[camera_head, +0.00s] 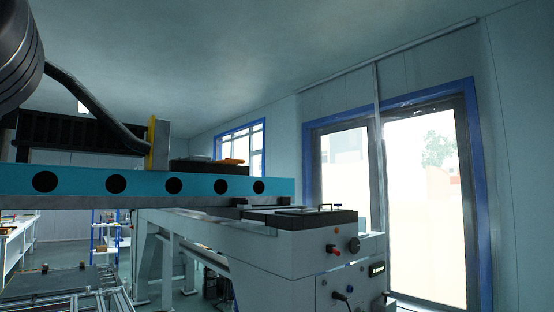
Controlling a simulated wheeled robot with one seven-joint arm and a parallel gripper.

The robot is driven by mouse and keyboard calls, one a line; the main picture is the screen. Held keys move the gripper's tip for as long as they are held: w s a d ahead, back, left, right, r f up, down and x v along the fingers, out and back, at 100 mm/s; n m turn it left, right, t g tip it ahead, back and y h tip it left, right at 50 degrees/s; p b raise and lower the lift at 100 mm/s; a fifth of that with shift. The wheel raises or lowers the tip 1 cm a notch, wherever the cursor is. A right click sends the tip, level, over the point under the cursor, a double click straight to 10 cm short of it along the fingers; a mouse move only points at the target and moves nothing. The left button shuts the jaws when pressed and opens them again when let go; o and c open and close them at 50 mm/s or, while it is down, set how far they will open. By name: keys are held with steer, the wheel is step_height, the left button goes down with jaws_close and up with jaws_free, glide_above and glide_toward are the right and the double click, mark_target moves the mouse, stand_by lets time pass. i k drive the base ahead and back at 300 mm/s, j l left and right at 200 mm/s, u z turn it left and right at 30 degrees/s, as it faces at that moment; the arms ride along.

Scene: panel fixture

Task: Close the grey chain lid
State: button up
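I cannot pick out the grey chain lid with certainty. A white machine cabinet (290,262) stands right of centre. On its top lies a dark plate (283,219) with a flat grey piece and a small handle on it. A teal beam (145,184) with several round black holes runs from the left edge to above the cabinet. A black ribbed part (75,130) sits on the beam at the left, beside a yellow strip and a grey upright block (163,142). No gripper fingers show in this view.
A large dark ribbed body (18,55) with a thick black tube fills the upper left. The cabinet front carries a red knob (331,249), a black knob and a small display. Tall blue-framed windows (425,200) stand behind. Shelves and a workbench show at the lower left.

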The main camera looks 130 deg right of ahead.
mark_target(192, 158)
steer(key=z, duration=3.85)
